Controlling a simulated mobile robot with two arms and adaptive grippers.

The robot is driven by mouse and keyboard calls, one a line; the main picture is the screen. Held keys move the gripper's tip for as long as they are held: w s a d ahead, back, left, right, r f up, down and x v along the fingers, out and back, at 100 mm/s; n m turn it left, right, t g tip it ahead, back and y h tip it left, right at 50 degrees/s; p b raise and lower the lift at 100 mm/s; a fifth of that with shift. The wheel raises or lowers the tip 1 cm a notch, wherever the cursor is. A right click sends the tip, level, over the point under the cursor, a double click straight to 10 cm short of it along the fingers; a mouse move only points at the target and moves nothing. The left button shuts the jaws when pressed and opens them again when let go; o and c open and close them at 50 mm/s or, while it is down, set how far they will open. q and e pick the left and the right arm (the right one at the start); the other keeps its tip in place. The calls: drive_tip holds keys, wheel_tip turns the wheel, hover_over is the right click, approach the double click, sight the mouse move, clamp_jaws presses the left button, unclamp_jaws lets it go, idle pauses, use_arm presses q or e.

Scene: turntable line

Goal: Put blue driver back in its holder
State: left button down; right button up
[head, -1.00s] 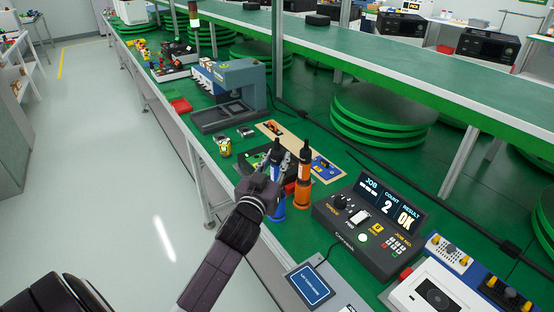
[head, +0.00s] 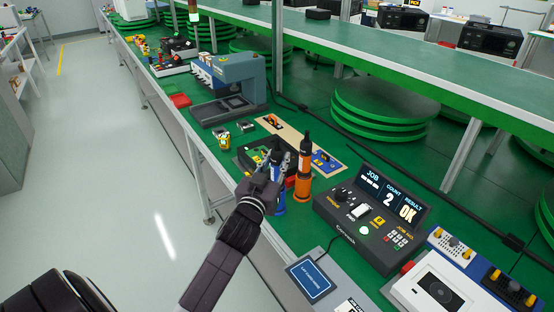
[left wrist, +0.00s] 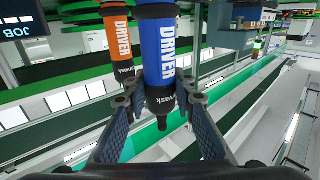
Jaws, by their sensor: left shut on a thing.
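The blue driver (left wrist: 158,52) is between the fingers of my left gripper (left wrist: 160,104), which is shut on it. In the head view this gripper (head: 281,164) hides much of the driver. A blue part (head: 279,207) shows below the gripper, beside the orange holder; I cannot tell how much is driver or blue holder. The driver looks upright and in line with the blue holder, but whether it is fully seated is hidden. The orange driver (head: 305,160) stands upright in its orange holder (head: 302,190), just right of my gripper. My right gripper is not in view.
A control box (head: 372,225) with a lit screen stands to the right. A blue-grey press (head: 235,85) stands farther back. A blue-screened panel (head: 312,280) is in front.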

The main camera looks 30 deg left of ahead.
use_arm(q)
drive_tip(key=shift+f, duration=0.2)
drive_tip(key=c, duration=1.6)
unclamp_jaws()
drive_tip(key=shift+o, duration=0.3)
drive_tip(key=shift+s+f, duration=0.15)
drive_tip(key=shift+f, duration=0.1)
drive_tip(key=v, duration=1.2)
drive_tip(key=shift+r, duration=0.2)
